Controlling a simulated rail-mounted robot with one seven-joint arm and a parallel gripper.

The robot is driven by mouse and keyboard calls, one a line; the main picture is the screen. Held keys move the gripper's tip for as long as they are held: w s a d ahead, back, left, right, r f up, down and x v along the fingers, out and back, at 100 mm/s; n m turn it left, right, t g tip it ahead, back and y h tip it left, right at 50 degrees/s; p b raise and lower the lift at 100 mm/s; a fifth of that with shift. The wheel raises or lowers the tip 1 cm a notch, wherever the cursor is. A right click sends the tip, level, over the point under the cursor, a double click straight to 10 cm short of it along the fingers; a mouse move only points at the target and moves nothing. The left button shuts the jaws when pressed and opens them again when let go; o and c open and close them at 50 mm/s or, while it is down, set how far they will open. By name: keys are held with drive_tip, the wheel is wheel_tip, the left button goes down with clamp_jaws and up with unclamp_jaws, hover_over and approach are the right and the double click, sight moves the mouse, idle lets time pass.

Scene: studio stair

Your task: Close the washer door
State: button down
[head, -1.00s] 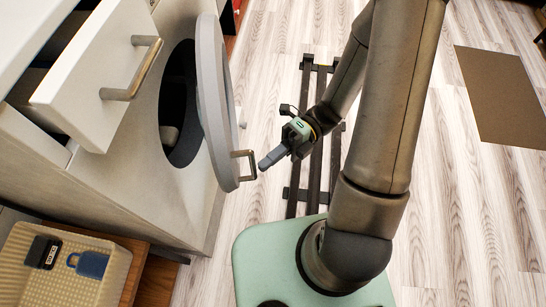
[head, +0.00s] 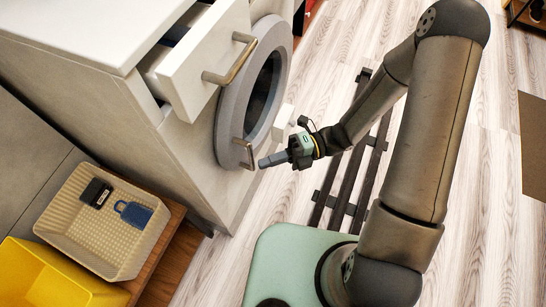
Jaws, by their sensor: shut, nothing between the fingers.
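The washer door (head: 226,128) is a round grey ring with a dark glass centre. In the head view it lies against or very close to the front of the white washer (head: 185,150); I cannot tell whether it is latched. Its metal handle (head: 245,153) is at the lower edge of the ring. My gripper (head: 262,163) is shut and empty, with its fingertips just right of the handle. I cannot tell whether they touch it.
An open drawer (head: 192,75) with a metal handle juts out above the door. A beige basket (head: 75,224) holding a black item and a blue tag (head: 134,213) stands at the lower left, by a yellow bin (head: 40,285).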

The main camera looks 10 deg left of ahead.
drive_tip(key=w+d+p, duration=0.2)
drive_tip(key=d, duration=1.1)
drive_tip(key=s+d+r+n+t+h+p, duration=0.1)
drive_tip(key=d+r+n+t+h+p, duration=0.2)
drive_tip(key=r+n, duration=0.6)
drive_tip(key=s+d+r+n+t+h+p, duration=0.1)
drive_tip(key=r+n+h+p, duration=0.4)
drive_tip(key=r+n, duration=0.5)
drive_tip(key=s+d+r+n+t+h+p, duration=0.1)
drive_tip(key=d+r+n+t+h+p, duration=0.3)
drive_tip(key=r+n, duration=0.6)
drive_tip(key=shift+s+d+n+t+h+p, duration=0.45)
drive_tip(key=shift+t+h, duration=0.55)
drive_tip(key=shift+h, duration=0.5)
drive_tip(key=shift+w+a, duration=0.1)
drive_tip(key=shift+a, duration=0.05)
